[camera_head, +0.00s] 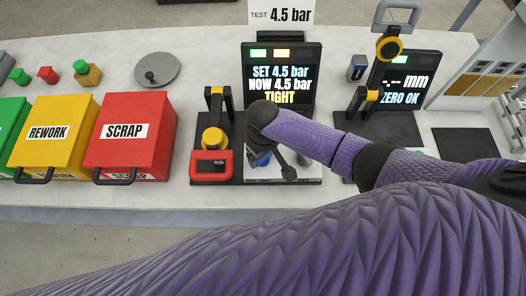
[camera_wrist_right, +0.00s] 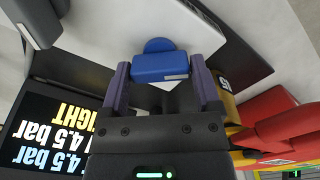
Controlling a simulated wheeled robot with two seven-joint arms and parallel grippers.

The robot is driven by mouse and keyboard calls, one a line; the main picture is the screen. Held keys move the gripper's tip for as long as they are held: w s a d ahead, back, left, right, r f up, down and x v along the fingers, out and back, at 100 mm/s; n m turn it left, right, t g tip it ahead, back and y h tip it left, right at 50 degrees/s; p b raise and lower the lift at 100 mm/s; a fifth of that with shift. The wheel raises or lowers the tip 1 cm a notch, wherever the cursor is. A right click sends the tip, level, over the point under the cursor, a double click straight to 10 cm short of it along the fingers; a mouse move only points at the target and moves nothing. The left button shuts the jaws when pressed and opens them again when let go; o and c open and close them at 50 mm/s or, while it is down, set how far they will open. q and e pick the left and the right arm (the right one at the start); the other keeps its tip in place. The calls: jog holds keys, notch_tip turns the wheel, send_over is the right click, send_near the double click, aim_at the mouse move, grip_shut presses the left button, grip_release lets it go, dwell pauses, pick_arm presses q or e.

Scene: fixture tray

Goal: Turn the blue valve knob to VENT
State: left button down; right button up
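The blue valve knob (camera_wrist_right: 160,66) shows in the right wrist view as a short blue bar with a pale mark near one end and a rounded part behind it. My right gripper (camera_wrist_right: 161,72) has a purple finger at each end of the bar, and both fingers appear to touch it. In the head view the gripper (camera_head: 277,159) is over the pale plate below the middle screen. There my own arm hides most of the knob (camera_head: 262,160). I cannot read a VENT label in either view. My left gripper is out of view.
The test screen (camera_head: 281,82) reads set 4.5 bar, now 4.5 bar, TIGHT. A red-and-yellow device (camera_head: 211,163) stands just left of the knob's plate. A red SCRAP bin (camera_head: 131,128) and a yellow REWORK bin (camera_head: 50,125) are further left. A gauge stand (camera_head: 372,95) is on the right.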

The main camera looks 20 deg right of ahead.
jog(key=c, duration=0.8)
jog(key=shift+n, duration=0.3)
jog(key=shift+r+n+p, duration=0.1)
jog(key=shift+n+p, duration=0.4)
jog(key=shift+n, duration=0.1)
jog(key=n+p, duration=0.1)
jog(key=n, duration=0.1)
jog(key=shift+n, duration=1.5)
jog(key=shift+n+p, duration=0.4)
jog(key=shift+n, duration=1.1)
